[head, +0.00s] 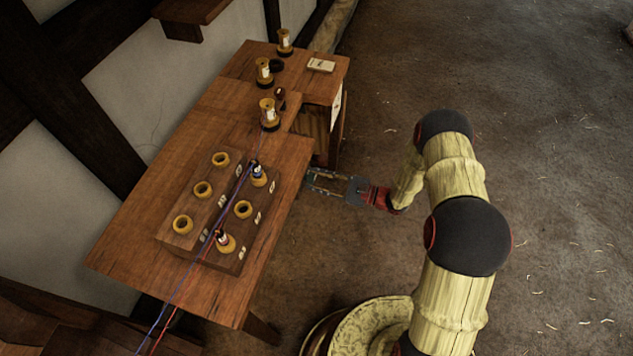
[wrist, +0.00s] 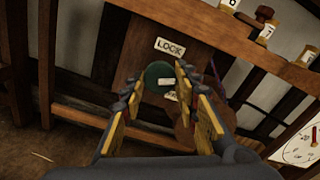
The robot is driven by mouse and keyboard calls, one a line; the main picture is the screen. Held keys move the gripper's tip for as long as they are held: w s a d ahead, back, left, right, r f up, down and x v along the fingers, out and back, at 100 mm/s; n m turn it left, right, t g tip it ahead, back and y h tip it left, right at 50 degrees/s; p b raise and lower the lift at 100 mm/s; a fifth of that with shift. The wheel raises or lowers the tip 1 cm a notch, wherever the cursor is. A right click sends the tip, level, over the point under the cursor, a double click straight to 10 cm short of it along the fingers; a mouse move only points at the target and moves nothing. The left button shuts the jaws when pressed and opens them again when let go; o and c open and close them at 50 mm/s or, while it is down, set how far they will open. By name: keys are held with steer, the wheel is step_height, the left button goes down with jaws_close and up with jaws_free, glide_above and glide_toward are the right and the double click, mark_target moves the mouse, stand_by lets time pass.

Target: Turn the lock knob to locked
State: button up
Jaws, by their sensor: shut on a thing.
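The lock knob (wrist: 155,74) is a dark green disc with a small pale mark near its middle. It is on an upright wooden panel under a "LOCK" label (wrist: 170,47). Another small label (wrist: 171,96) is below it, partly hidden by a finger. My gripper (wrist: 162,77) is shut on the knob, one finger at each side. In the head view, my gripper (head: 326,181) reaches in beside the table's right edge, and the knob is not visible there.
The wooden table (head: 130,240) carries a raised block (head: 178,238) with yellow rings and spools. Blue and red cords (head: 192,270) run across it. Spools and a pale box (head: 321,65) stand at the far end. A white dial sheet (wrist: 300,148) is at right in the wrist view. Floor to the right is clear.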

steer(key=n+b, duration=0.2)
steer(key=n, duration=0.4)
steer(key=shift+n+b, duration=0.3)
steer(key=shift+b, duration=0.1)
steer(key=n+b, duration=0.2)
steer(key=n, duration=0.2)
steer(key=shift+n+b, duration=0.8)
steer(key=shift+n, duration=0.4)
steer(key=o, duration=1.1)
steer(key=shift+r, duration=0.1)
